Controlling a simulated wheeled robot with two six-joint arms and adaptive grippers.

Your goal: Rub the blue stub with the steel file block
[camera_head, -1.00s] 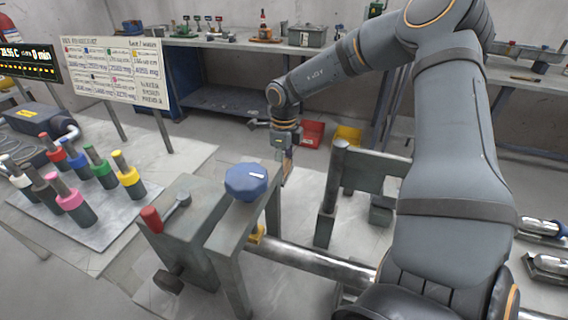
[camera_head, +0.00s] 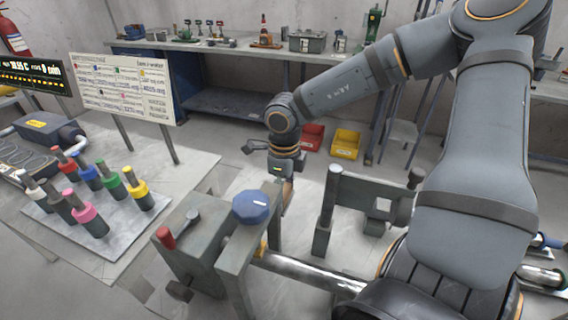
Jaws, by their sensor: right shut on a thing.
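The blue stub (camera_head: 90,176) stands upright among several colour-banded stubs on a pale plate (camera_head: 135,232) at the left, between the red and green ones. My right gripper (camera_head: 287,192) hangs pointing down near the middle, behind the blue dial and well to the right of the stubs. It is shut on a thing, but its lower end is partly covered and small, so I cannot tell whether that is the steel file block. I cannot make out a file block elsewhere. My left gripper is not in view.
A grey clamp frame with a blue dial (camera_head: 252,207), a red-tipped lever (camera_head: 165,238) and a steel bar (camera_head: 310,272) stands in front. A sign board (camera_head: 122,88) rises behind the stubs. Red (camera_head: 312,137) and yellow (camera_head: 346,143) bins lie beyond.

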